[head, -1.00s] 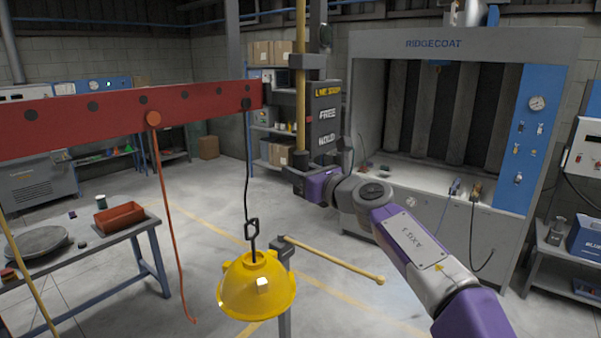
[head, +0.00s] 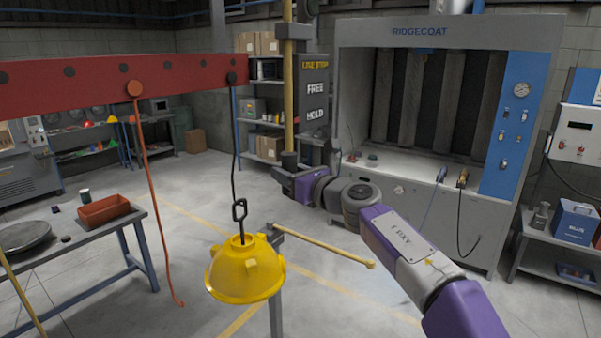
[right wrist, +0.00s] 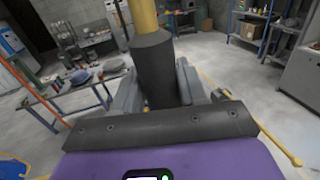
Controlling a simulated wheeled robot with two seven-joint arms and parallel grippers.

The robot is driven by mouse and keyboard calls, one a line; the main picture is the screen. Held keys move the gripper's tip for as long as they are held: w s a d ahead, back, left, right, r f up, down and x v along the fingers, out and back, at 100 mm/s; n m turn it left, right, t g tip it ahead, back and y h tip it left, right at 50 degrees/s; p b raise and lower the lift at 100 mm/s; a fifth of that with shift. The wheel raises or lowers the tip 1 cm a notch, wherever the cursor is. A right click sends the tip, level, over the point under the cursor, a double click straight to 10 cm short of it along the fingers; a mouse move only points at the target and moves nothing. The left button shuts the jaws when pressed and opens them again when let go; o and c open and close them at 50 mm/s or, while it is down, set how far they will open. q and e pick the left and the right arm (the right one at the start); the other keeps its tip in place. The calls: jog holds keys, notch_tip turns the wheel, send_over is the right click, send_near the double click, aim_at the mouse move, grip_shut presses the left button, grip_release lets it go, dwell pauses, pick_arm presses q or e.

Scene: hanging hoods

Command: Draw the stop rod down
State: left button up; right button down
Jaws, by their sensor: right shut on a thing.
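The stop rod (head: 288,100) is a yellow upright rod running through a grey bracket beside a dark board (head: 314,70) marked LINE STOP, FREE and HOLD. Its black lower grip (head: 289,160) hangs below the level of the HOLD word. My right gripper (head: 287,172) is shut on this grip, its arm reaching in from the lower right. In the right wrist view the black grip (right wrist: 154,70) stands between the grey fingers, with the yellow rod (right wrist: 143,16) above it. My left gripper is not in view.
A yellow hood (head: 246,270) hangs on a dark line from the red beam (head: 120,85), near a yellow bar (head: 325,247) on a post. An orange cord (head: 152,190) hangs at left. A table (head: 85,235) stands at left, a spray booth (head: 430,175) behind my right arm.

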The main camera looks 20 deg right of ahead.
jog(key=shift+w+f, duration=0.1)
jog(key=shift+f, duration=0.25)
jog(key=c, duration=0.7)
grip_release()
jog(key=shift+s+r, duration=0.1)
jog(key=shift+s, duration=0.1)
jog(key=shift+s+d, duration=0.15)
jog(key=shift+s, duration=0.1)
jog(key=b+v, duration=0.1)
jog(key=v, duration=0.5)
jog(key=shift+s+d, duration=0.1)
jog(key=shift+s, duration=0.3)
